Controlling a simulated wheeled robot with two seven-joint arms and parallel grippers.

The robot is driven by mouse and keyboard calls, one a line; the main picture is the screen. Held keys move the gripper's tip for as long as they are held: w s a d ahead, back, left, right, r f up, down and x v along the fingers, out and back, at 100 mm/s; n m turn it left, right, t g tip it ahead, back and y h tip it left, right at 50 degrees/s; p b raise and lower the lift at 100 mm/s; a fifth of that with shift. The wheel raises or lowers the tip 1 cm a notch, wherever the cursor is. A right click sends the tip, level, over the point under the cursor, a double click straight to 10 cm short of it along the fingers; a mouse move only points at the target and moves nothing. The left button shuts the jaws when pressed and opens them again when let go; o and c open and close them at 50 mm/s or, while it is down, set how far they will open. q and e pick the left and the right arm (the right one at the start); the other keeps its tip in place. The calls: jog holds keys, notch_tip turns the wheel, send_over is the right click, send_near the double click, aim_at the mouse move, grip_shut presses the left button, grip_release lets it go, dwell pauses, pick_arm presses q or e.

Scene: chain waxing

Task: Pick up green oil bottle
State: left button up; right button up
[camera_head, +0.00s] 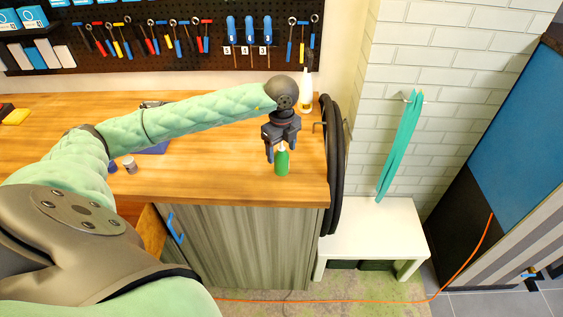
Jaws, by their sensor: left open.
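The green oil bottle (282,164) stands upright near the front right corner of the wooden workbench top (215,175). It has a pale tip. My left gripper (275,155) points down right above the bottle, with its fingers open around or beside the bottle's tip. I cannot tell whether the fingers touch it. My left arm reaches in from the left across the bench. My right gripper is not in view.
A white bottle (306,95) stands behind at the bench's right end. Black tires (336,160) hang at that end. A small jar (130,165) and a dark blue item (152,147) lie left. A tool pegboard (170,40) covers the back wall. A low white table (375,228) stands right.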

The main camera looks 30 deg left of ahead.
pick_arm(q)
jog(key=shift+f, duration=0.3)
jog(key=c, duration=1.1)
jog(key=shift+r, duration=0.15)
jog(key=shift+c, duration=0.2)
